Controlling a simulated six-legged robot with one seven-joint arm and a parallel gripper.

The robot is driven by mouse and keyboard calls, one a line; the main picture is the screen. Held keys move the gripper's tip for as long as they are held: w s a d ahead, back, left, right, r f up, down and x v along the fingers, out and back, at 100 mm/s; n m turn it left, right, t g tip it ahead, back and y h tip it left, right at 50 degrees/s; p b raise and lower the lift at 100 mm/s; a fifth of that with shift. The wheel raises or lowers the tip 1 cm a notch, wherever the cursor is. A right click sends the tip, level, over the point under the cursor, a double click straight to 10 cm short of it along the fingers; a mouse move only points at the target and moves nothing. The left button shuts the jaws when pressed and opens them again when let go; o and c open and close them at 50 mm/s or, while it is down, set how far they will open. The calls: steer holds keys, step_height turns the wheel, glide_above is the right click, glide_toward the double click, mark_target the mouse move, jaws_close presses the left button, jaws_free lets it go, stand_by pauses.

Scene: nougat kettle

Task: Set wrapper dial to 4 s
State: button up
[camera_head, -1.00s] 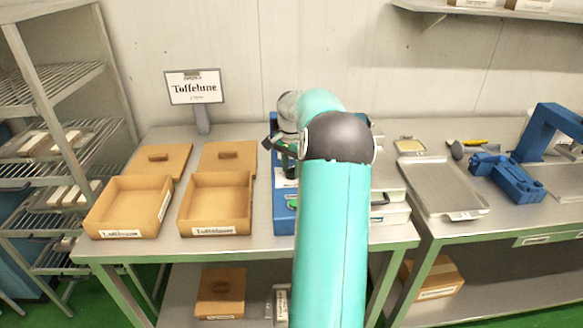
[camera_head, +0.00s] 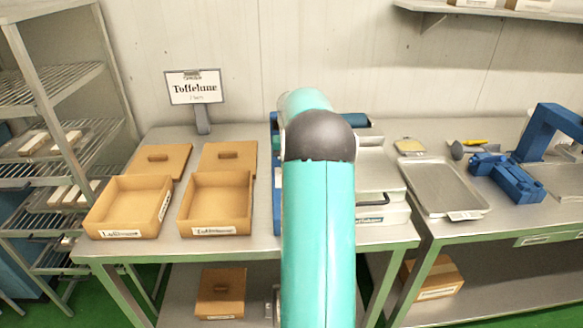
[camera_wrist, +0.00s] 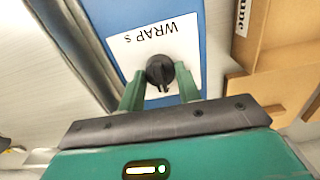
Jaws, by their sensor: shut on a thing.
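The wrapper dial (camera_wrist: 160,71) is a round black knob on a white label (camera_wrist: 128,50) marked "WRAP s", which appears upside down in the wrist view. The label sits on the blue face of the wrapper machine (camera_wrist: 110,17). My gripper (camera_wrist: 159,88) is shut on the dial, with one green finger on each side of it. The dial's pointer setting and scale numbers cannot be read. In the head view my teal arm hides the gripper, the dial and most of the blue machine (camera_head: 276,190).
Two open cardboard boxes (camera_head: 215,228) stand left of the machine with lids (camera_head: 228,157) behind them. A silver wrapper part with a black handle (camera_head: 375,199) lies to the right. A metal tray (camera_head: 440,185) and another blue machine (camera_head: 505,177) stand on the right table.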

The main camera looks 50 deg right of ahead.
stand_by(0.5)
steer(key=o, duration=1)
steer(key=shift+c, duration=0.2)
step_height(320, 180, up, 14)
steer(key=shift+f, duration=0.1)
